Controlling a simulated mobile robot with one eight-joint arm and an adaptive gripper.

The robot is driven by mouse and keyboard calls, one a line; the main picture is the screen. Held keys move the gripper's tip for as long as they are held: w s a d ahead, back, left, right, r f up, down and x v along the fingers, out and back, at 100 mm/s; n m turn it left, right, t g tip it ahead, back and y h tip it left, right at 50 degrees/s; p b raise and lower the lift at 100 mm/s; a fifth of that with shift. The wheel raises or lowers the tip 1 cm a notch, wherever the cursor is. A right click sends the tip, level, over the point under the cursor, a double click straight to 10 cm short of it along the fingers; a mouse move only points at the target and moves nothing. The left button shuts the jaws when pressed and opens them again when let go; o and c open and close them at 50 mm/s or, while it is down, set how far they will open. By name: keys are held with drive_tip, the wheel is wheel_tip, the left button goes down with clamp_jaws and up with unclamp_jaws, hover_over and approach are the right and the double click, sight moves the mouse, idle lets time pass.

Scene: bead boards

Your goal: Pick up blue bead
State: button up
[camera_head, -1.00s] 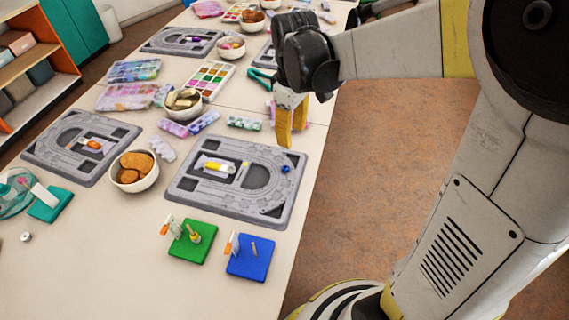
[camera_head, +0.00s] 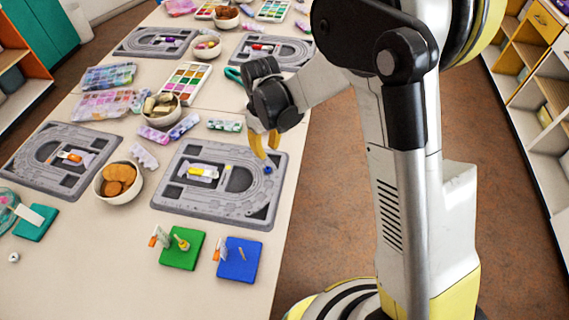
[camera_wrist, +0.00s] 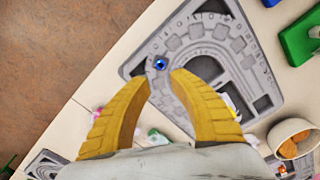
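The small blue bead (camera_head: 267,169) sits near the right edge of the grey bead board (camera_head: 172,199). In the wrist view the blue bead (camera_wrist: 160,64) lies on the board just beyond the fingertips, roughly centred between them. My gripper (camera_head: 268,150) has yellow fingers and points down at the board beside the bead. In the wrist view my gripper (camera_wrist: 161,78) is open, with nothing between its fingers. I cannot tell the exact height of the fingertips above the bead.
A green block (camera_head: 170,258) and a blue block (camera_head: 230,270) with pegs stand in front of the board. A bowl of brown pieces (camera_head: 106,194) is left of it. Another bead board (camera_head: 22,173) lies farther left. The table's right edge is close to the bead.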

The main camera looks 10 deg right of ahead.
drive_tip(key=b, duration=0.2)
hover_over(268, 168)
drive_tip(key=f, duration=0.4)
drive_tip(key=shift+s+a+f, duration=0.15)
drive_tip(key=shift+s+f, duration=0.15)
drive_tip(key=shift+s, duration=0.05)
wheel_tip(268, 168, down, 6)
drive_tip(key=b, duration=0.3)
drive_tip(key=shift+w+r, duration=0.1)
drive_tip(key=shift+w, duration=0.05)
drive_tip(key=shift+r, duration=0.1)
drive_tip(key=c, duration=0.5)
